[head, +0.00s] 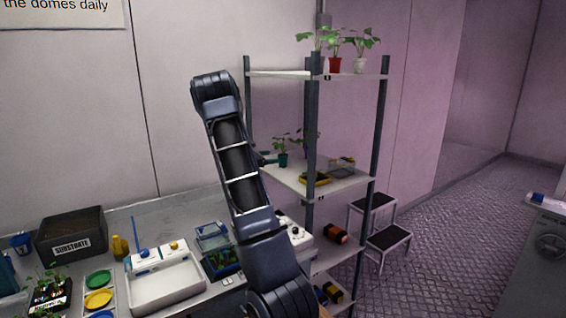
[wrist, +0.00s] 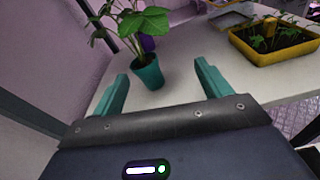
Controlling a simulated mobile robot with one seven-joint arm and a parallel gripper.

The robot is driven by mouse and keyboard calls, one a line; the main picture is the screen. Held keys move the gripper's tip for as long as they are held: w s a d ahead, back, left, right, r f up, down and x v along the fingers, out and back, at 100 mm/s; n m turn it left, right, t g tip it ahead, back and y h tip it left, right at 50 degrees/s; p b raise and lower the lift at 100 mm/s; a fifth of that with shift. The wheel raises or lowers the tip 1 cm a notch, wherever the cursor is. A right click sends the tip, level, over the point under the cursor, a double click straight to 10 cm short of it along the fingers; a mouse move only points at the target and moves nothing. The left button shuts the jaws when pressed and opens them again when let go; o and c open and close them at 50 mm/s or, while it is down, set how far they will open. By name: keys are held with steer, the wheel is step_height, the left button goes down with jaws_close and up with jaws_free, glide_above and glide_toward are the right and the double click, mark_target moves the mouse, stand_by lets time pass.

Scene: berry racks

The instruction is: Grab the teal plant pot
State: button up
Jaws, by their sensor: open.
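The teal plant pot (wrist: 149,76) stands upright on a white shelf in the wrist view, with a green leafy plant growing from it. In the head view the pot (head: 283,160) is on the middle shelf of the rack, at its left side. My gripper (wrist: 158,80) is open, with teal fingers pointing toward the pot. The pot shows between the two fingers in the picture, a little beyond their tips; nothing is held. In the head view my arm covers most of the gripper.
A yellow tray of seedlings (wrist: 276,40) is right of the pot on the same shelf (wrist: 185,105). A purple thing (wrist: 147,43) is just behind the plant. Dark rack posts (head: 312,130) stand close by. A red pot (head: 335,65) is on the top shelf.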

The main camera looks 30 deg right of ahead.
mark_target(285, 155)
steer(key=w, duration=0.1)
steer(key=w+d+f+n+h, duration=0.1)
steer(key=w+f+n+t, duration=0.1)
steer(key=shift+w+d+f, duration=0.25)
steer(key=shift+w, duration=0.15)
steer(key=d, duration=1)
steer(key=shift+w+d, duration=0.15)
steer(key=shift+d, duration=0.2)
steer(key=c, duration=1.1)
